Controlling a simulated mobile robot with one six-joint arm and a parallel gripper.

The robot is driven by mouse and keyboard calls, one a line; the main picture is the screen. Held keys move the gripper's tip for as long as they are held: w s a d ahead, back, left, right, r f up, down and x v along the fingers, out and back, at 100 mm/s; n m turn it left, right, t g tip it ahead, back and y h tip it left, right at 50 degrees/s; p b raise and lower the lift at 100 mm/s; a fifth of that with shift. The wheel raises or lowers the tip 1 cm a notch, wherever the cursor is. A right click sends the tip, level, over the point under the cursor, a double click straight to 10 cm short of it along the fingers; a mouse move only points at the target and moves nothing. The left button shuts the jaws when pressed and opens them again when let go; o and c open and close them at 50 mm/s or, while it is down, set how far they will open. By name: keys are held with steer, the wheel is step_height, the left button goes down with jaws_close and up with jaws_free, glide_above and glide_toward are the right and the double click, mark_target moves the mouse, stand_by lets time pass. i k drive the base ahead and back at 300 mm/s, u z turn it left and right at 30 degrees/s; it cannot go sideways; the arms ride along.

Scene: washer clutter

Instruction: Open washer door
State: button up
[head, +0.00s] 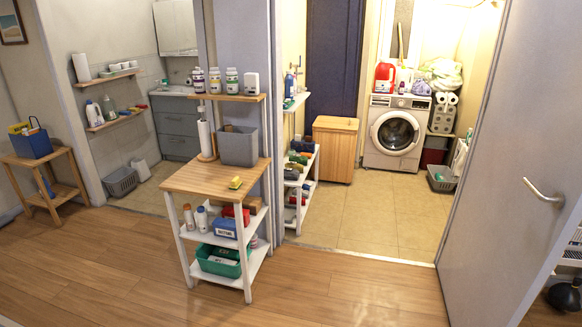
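The washer (383,160) is a white front-loader at the back of the small tiled room, seen in the head view. Its round door (397,133), with a dark glass centre and pale ring, looks closed. A red jug, bottles and a pile of cloth stand on its top. The washer is far from me, beyond the doorway. My gripper is not in the head view, so its state does not show.
A grey door (490,190) stands open at the right of the doorway. A wooden-topped cart (190,177) stands left of it. A white shelf (291,205) and wooden hamper (334,150) line the room's left side. A grey basket (441,183) sits right. The tiled floor (385,215) between is clear.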

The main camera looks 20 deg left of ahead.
mark_target(376, 130)
steer(key=k, duration=0.55)
steer(key=u, duration=0.45)
steer(key=i, duration=0.9)
steer(key=u, duration=0.65)
steer(key=i, duration=2.15)
steer(key=z, duration=0.4)
